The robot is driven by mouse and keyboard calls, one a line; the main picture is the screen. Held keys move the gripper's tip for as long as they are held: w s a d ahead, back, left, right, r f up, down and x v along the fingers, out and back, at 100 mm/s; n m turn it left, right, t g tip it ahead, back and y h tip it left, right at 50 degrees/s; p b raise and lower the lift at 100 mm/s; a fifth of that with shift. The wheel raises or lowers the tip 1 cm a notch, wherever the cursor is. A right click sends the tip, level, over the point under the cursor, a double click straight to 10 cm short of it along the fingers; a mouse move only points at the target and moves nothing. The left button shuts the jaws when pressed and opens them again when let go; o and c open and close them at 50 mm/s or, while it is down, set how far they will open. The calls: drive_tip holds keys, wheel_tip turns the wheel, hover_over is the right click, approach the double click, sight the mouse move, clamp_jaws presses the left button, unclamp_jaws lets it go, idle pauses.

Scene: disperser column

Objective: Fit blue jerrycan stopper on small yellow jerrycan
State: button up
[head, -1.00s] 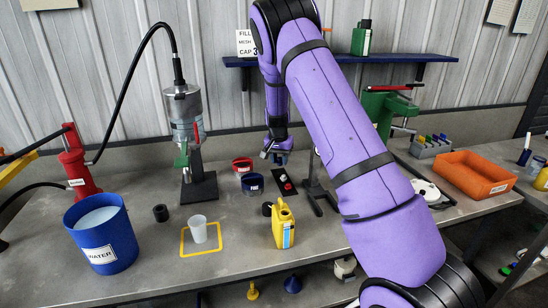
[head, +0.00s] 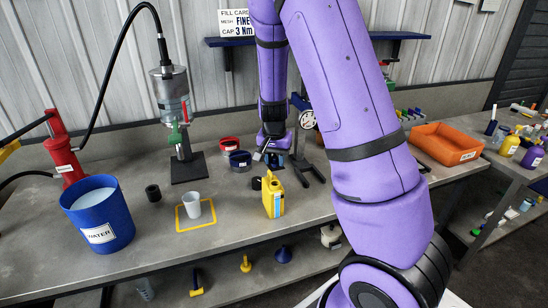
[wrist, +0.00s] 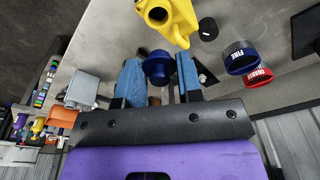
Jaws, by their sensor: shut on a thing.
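The small yellow jerrycan (head: 274,201) stands upright on the bench, its blue and white label facing me. In the wrist view its open neck (wrist: 156,15) shows at the top, and no stopper sits on it. My gripper (head: 272,156) is behind the jerrycan in the head view, close to its top and apart from it. In the wrist view my gripper (wrist: 158,78) is shut on the blue jerrycan stopper (wrist: 157,66), a round flanged piece between the blue fingers. The stopper lies just below the jerrycan's neck in that picture. In the head view the stopper cannot be made out.
A black round piece (head: 256,183) stands beside the jerrycan. A red cup (head: 229,144) and dark blue cup (head: 240,162) are left of my gripper. A black stand (head: 308,172) is close on its right. A clear beaker (head: 193,205) stands on the yellow-outlined square.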

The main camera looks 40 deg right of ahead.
sight(274, 159)
drive_tip(key=shift+f, duration=2.9)
drive_tip(key=shift+f, duration=0.9)
drive_tip(key=o, duration=1)
drive_tip(key=r, duration=0.7)
drive_tip(key=a+r, duration=0.1)
drive_tip(key=r, duration=0.2)
drive_tip(key=shift+s+r, duration=0.4)
